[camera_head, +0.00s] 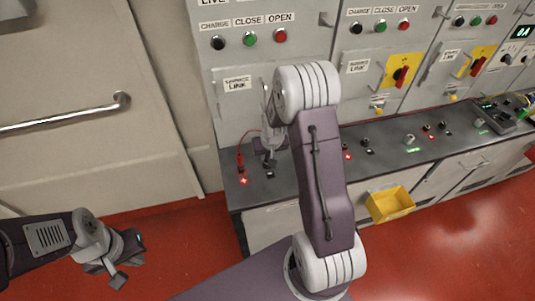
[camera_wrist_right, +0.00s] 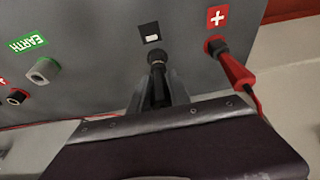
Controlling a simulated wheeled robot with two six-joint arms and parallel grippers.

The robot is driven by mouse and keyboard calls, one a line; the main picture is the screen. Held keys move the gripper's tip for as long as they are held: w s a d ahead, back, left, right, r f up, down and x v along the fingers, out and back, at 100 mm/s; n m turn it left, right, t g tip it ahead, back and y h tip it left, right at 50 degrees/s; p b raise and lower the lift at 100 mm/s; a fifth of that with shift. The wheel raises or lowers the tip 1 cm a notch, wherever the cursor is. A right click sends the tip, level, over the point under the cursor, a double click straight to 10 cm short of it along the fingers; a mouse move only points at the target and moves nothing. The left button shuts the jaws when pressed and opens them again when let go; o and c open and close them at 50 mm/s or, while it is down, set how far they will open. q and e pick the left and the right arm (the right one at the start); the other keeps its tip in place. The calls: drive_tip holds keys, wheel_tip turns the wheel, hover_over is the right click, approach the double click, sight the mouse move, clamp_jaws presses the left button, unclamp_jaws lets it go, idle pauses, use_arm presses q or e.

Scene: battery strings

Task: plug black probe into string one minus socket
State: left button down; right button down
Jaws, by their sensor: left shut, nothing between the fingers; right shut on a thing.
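My right gripper (camera_wrist_right: 158,92) is shut on the black probe (camera_wrist_right: 157,78), which lies between its fingers. The black string one minus socket (camera_wrist_right: 155,56) is directly in line with the probe, below a black label (camera_wrist_right: 149,33). The probe's tip is at the socket mouth, but I cannot tell whether it is inside. In the head view my right gripper (camera_head: 268,152) is low over the bench's left end, partly hidden by my arm. My left gripper (camera_head: 126,263) is shut and empty, over the floor at lower left.
A red probe (camera_wrist_right: 236,72) stands in the red socket beside a red plus label (camera_wrist_right: 218,17); its red lead (camera_wrist_right: 256,104) hangs close to my right gripper. A grey socket (camera_wrist_right: 43,69) sits by the green EARTH label (camera_wrist_right: 24,47). A yellow bin (camera_head: 390,204) hangs at the bench front.

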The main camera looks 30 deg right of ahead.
drive_tip(key=shift+f, duration=0.4)
drive_tip(key=c, duration=1.1)
unclamp_jaws()
drive_tip(key=shift+c, duration=0.2)
drive_tip(key=v, duration=0.9)
drive_tip(key=shift+b, duration=0.4)
